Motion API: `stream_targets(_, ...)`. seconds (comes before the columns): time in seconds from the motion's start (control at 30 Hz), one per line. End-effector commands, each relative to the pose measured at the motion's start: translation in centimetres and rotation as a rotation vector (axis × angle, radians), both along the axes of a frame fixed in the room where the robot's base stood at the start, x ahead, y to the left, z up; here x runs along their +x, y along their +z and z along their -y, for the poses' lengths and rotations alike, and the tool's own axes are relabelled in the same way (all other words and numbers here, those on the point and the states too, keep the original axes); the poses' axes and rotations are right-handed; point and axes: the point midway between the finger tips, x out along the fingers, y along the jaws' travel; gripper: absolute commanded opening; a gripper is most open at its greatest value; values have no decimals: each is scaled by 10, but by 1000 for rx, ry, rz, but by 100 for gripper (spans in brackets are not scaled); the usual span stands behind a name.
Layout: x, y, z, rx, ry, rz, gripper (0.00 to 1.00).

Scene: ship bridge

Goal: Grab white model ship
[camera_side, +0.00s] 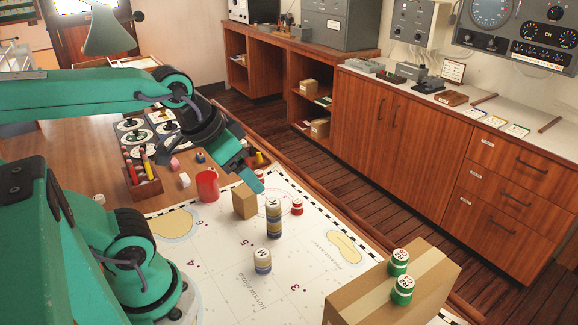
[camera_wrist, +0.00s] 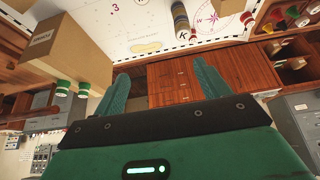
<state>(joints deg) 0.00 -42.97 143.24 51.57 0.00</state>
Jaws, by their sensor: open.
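I cannot make out a clear white model ship in either view. A small white block (camera_side: 184,180) lies on the wooden table next to the red cup, but its shape is too small to tell. My gripper (camera_side: 251,176) is over the far edge of the chart, right of the red cup and above the cardboard block. In the wrist view, the two teal fingers of my gripper (camera_wrist: 166,84) are spread wide with nothing between them.
The chart (camera_side: 215,245) carries a stack of lettered discs (camera_side: 274,218), a shorter stack (camera_side: 263,261), a cardboard block (camera_side: 245,201) and red discs (camera_side: 297,207). A large carton (camera_side: 385,290) with green discs on it stands front right. A red cup (camera_side: 207,184) and pencil holder (camera_side: 143,184) stand left.

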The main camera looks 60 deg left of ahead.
Motion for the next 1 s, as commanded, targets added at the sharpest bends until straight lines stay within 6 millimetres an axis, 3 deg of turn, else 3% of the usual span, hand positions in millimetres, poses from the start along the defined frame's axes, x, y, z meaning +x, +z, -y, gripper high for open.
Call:
stream_targets(0.27,6,2,-5,-22,62,-11,75)
stream_targets(0.47,24,6,-22,-91,262,-43,75)
stream_targets(0.77,65,6,-70,-246,742,-99,75)
stream_targets(1.0,94,-3,-120,-366,1145,-125,75)
